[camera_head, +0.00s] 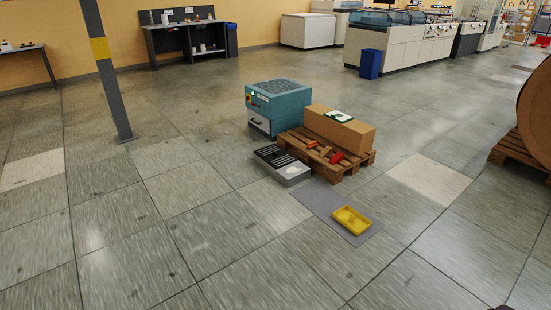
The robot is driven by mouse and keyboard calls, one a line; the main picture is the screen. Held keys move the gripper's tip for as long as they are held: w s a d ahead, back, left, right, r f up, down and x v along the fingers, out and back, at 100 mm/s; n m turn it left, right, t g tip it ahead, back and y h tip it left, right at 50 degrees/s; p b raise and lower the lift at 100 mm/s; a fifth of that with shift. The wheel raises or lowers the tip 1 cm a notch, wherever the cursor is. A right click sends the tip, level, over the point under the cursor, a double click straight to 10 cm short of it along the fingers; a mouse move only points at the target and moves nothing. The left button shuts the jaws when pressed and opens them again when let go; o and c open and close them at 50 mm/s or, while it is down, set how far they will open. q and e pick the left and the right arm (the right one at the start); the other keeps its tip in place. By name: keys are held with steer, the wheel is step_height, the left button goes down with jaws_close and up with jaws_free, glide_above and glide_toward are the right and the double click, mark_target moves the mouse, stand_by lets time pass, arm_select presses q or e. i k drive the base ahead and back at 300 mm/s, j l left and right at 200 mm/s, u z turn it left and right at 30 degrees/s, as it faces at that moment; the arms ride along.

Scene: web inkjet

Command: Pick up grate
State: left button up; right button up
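What looks like the grate is a dark slatted panel (273,155) on top of a low grey box (293,177) on the floor. The box stands beside the front left of a wooden pallet (362,164) and in front of a teal machine (283,103). A pale round patch shows on the box top next to the slats. It is too small to tell whether the panel is loose or part of the box. Neither of my grippers can be made out in this view.
A long cardboard-brown box (345,134) and red and orange tools (336,158) lie on the pallet. A yellow tray (352,220) sits on a grey mat (318,207). A grey post (109,75) stands at left. Floor in front is clear.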

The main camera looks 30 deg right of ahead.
mark_target(274, 156)
steer(key=i+l+z, duration=0.45)
steer(key=i+z, duration=0.3)
steer(key=i, duration=0.2)
steer(key=i+z, duration=0.25)
steer(key=i, duration=1.55)
